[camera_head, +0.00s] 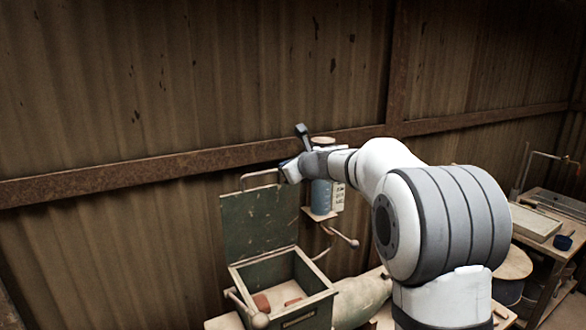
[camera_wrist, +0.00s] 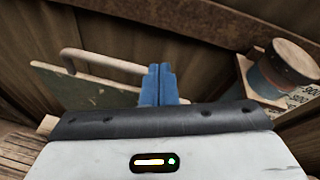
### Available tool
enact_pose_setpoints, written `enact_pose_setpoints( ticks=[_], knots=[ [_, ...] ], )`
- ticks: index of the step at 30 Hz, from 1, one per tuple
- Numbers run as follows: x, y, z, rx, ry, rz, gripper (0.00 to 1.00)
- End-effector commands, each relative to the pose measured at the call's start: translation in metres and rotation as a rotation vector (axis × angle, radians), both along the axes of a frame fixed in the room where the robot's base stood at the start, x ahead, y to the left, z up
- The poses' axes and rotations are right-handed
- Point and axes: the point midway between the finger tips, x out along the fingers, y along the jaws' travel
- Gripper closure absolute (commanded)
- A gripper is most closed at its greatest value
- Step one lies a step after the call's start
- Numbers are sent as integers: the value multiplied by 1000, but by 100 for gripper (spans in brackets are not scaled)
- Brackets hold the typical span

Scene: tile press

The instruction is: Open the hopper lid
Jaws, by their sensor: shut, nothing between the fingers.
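The hopper (camera_head: 322,298) is a dark green box at the lower middle of the head view. Its top is open and reddish lumps show inside. The hopper lid (camera_head: 258,225), a worn green panel, stands raised at the back of the box. A pale bar handle (camera_head: 262,174) runs along its upper edge. In the wrist view the lid (camera_wrist: 82,90) and its handle (camera_wrist: 100,62) lie left of the fingers. My gripper (camera_wrist: 158,84) has its blue fingers together and empty, close to the handle's right end. I cannot tell whether they touch it.
A blue can (camera_head: 321,196) stands on a small wall shelf just right of my gripper. Levers with ball ends (camera_head: 352,243) stick out beside the hopper. A corrugated wall with a rusty rail (camera_head: 130,174) is behind. A workbench (camera_head: 563,250) stands at the right.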

Motion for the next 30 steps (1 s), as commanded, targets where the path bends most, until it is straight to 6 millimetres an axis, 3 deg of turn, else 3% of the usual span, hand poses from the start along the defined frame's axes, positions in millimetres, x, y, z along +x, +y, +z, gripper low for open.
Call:
enact_pose_setpoints(
  ticks=[18,26,30],
  knots=[
    [4,2,1,-1,0,1,100],
    [-14,-22,3,0,-2,2,100],
    [-17,-26,39,-2,-7,7,100]
  ],
)
